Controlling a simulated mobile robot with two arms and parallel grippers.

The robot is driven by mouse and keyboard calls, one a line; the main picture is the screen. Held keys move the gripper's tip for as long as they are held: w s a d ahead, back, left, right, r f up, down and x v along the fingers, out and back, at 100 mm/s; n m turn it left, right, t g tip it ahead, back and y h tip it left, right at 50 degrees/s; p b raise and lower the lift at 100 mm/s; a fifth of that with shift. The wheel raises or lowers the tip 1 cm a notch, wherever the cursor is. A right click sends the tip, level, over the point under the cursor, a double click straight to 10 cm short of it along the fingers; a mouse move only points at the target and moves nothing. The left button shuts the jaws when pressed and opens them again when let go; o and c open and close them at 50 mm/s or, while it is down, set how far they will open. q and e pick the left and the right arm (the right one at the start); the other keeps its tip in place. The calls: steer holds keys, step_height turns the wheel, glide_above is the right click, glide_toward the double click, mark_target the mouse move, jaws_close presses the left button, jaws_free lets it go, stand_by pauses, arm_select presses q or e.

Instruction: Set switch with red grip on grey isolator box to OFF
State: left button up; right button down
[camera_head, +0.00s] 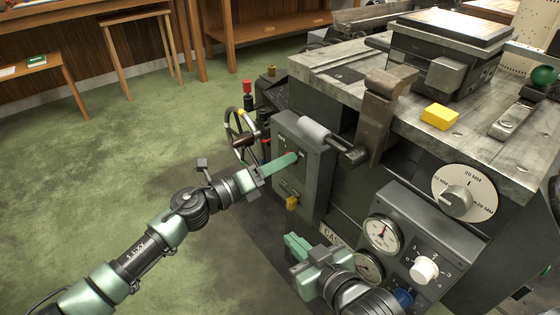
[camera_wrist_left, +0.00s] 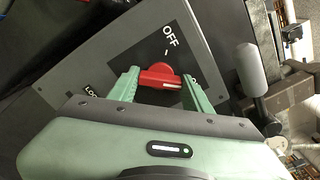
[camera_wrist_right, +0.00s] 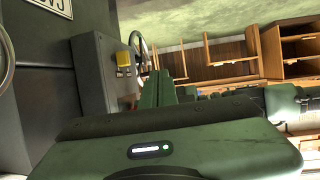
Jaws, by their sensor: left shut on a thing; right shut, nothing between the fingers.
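The grey isolator box (camera_head: 309,186) is on the side of the dark machine. My left gripper (camera_head: 292,158) is at its upper face. In the left wrist view the red grip (camera_wrist_left: 159,76) sits between the fingers of my left gripper (camera_wrist_left: 160,82), which is shut on it. The grip's long part lies roughly crosswise in that view, its white mark towards the right finger. The OFF label (camera_wrist_left: 170,37) shows above the grip. A label by the right finger is partly hidden. My right gripper (camera_head: 297,246) is shut and empty, below the box; it also shows in the right wrist view (camera_wrist_right: 165,88).
A grey cylindrical handle (camera_head: 314,129) projects near the box's top. A gauge panel (camera_head: 428,240) stands right of my right gripper. A handwheel (camera_head: 238,128) stands behind my left gripper. Green floor is free at left.

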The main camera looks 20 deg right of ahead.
steer(key=s+d+f+g+h+p, duration=0.1)
steer(key=s+d+f+g+p, duration=0.3)
steer(key=s, duration=0.4)
steer(key=s+d+f+g+h+p, duration=0.1)
steer(key=s+d+f+g+h, duration=0.1)
steer(key=s+f+g, duration=0.35)
arm_select(q)
steer(key=shift+f+n+p, duration=0.1)
steer(key=shift+n+p, duration=3.55)
steer(key=shift+n, duration=4.95)
arm_select(e)
steer(key=s+f+g, duration=0.1)
steer(key=s+f, duration=0.1)
steer(key=f, duration=0.8)
steer(key=s+f+g, duration=0.1)
steer(key=s+f, duration=0.2)
steer(key=f, duration=0.8)
steer(key=shift+s+a, duration=0.2)
steer(key=shift+f, duration=0.15)
arm_select(q)
steer(key=o, duration=1.4)
steer(key=shift+c, duration=0.2)
